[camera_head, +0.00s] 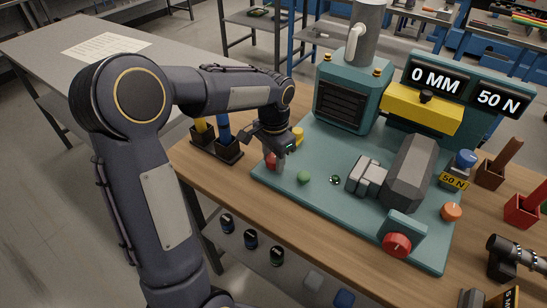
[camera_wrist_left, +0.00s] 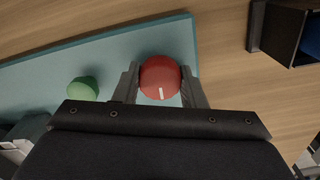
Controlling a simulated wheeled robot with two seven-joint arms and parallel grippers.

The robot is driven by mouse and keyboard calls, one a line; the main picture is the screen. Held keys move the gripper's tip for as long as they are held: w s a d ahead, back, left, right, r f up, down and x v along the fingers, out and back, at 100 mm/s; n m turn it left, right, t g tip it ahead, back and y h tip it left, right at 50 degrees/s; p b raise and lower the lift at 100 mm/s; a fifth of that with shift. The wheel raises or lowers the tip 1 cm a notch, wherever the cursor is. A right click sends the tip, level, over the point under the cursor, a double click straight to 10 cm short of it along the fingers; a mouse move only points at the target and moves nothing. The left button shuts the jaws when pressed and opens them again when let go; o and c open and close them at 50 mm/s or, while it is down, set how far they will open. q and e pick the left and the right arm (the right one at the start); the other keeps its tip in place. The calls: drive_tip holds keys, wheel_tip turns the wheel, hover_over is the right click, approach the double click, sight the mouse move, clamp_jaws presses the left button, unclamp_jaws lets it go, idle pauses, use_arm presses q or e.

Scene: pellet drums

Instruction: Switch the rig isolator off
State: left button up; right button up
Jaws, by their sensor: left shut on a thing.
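A round red knob (camera_head: 270,161) stands at the left corner of the rig's green-blue base plate (camera_head: 330,210); it looks like the isolator. In the left wrist view the knob (camera_wrist_left: 160,78) carries a short white mark pointing toward the bottom of the picture. My left gripper (camera_head: 276,158) reaches down over it and is shut on it, one finger on each side. In the head view the gripper partly hides the knob. A green button (camera_head: 304,177) is beside it, apart from the fingers. My right gripper is not in view.
A yellow part (camera_head: 297,136) is close behind my left gripper. Dark bins (camera_head: 229,151) stand left of the plate. A second red knob (camera_head: 397,245) is at the front right. Displays read "0 MM" (camera_head: 437,80) and "50 N" (camera_head: 500,99).

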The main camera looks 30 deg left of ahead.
sight(273, 158)
use_arm(q)
drive_tip(key=shift+n, duration=0.6)
drive_tip(key=o, duration=1)
wheel_tip(273, 158, up, 7)
drive_tip(key=shift+r, duration=0.4)
